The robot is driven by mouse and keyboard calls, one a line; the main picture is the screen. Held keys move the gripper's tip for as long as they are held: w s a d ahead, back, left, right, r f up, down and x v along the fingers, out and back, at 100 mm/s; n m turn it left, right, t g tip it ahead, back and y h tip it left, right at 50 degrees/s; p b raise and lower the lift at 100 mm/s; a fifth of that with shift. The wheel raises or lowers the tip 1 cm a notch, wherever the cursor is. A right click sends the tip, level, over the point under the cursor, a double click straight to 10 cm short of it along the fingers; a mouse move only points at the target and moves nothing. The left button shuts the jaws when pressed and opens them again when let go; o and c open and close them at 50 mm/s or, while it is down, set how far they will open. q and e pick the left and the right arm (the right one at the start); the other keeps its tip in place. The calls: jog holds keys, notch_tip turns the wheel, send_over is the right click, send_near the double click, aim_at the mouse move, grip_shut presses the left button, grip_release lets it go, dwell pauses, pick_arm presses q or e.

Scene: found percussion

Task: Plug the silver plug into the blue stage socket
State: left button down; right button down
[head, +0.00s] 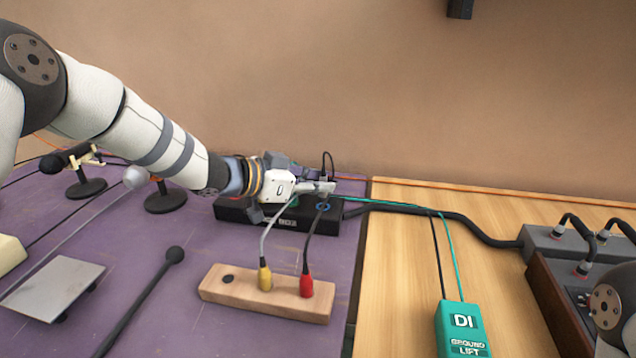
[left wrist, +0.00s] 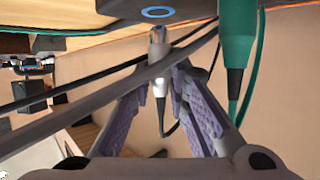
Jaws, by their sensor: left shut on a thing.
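My left gripper (head: 322,187) is shut on the silver plug (left wrist: 159,82), just above the black stage box (head: 345,222). The plug's black cable loops up from it in the head view. The blue-ringed socket (head: 323,206) is on the box's top, just below the gripper. In the left wrist view, the plug's silver tip points at the blue ring (left wrist: 158,12), with a small gap showing between them. A green plug (left wrist: 236,45) is beside it, at the box. Grey cables cross in front of the fingers. My right gripper is not in view.
A wooden block (head: 235,295) with a yellow plug (head: 265,278) and a red plug (head: 306,287) lies in front, their cables rising near my gripper. A green DI box (head: 462,325) stands right. A mallet (head: 150,290) and metal plate (head: 52,285) lie left.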

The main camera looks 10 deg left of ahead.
pick_arm(q)
jog(key=shift+f, duration=0.15)
dwell(0.8)
jog(key=shift+f, duration=0.35)
jog(key=shift+f+b, duration=0.3)
jog(key=shift+f, duration=0.65)
jog(key=c, duration=1.5)
grip_release()
jog(key=shift+o, duration=0.2)
jog(key=shift+a+r, duration=0.1)
jog(key=v, duration=1.1)
jog(key=shift+s+a, duration=0.15)
jog(key=shift+s, duration=0.3)
